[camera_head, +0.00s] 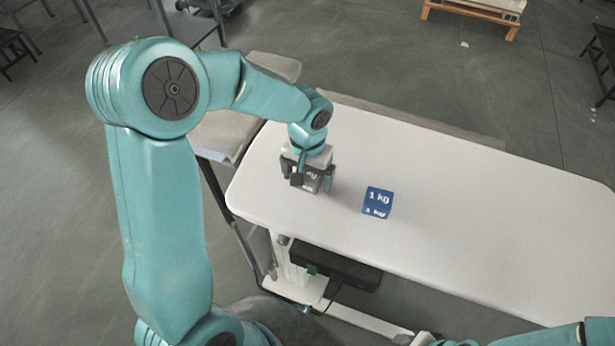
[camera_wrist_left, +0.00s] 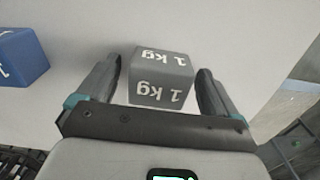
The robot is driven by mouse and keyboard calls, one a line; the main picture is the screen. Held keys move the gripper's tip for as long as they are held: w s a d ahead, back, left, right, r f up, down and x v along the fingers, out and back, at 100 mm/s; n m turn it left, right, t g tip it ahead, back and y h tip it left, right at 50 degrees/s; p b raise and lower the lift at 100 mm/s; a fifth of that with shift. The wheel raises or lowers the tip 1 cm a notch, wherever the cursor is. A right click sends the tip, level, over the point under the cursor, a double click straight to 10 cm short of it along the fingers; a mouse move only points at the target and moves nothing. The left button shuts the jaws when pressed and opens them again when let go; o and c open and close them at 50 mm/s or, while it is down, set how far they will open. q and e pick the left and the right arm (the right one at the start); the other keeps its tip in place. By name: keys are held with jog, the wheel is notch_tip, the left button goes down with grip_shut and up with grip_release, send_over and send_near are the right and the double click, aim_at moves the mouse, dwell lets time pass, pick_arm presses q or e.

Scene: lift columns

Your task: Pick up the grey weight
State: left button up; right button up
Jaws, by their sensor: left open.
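The grey weight (camera_wrist_left: 161,76), a cube marked "1 kg", stands on the white table. In the left wrist view it sits between the two fingers of my left gripper (camera_wrist_left: 155,90), with a small gap on each side. In the head view the left gripper (camera_head: 307,182) reaches down over the grey weight (camera_head: 311,180) and partly hides it. The left gripper is open. My right gripper does not show; only a bit of teal arm is at the lower right edge.
A blue weight (camera_head: 377,202) marked "1 kg" stands on the table to the right of the grey one; it also shows in the left wrist view (camera_wrist_left: 20,57). The white table (camera_head: 480,215) is clear to the right. A chair (camera_head: 232,130) stands beyond its left end.

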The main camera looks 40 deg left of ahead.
pick_arm(q)
jog(key=shift+w+f, duration=0.15)
jog(key=shift+w, duration=0.05)
jog(key=c, duration=0.4)
jog(key=shift+s, duration=0.1)
jog(key=c, duration=1)
grip_shut()
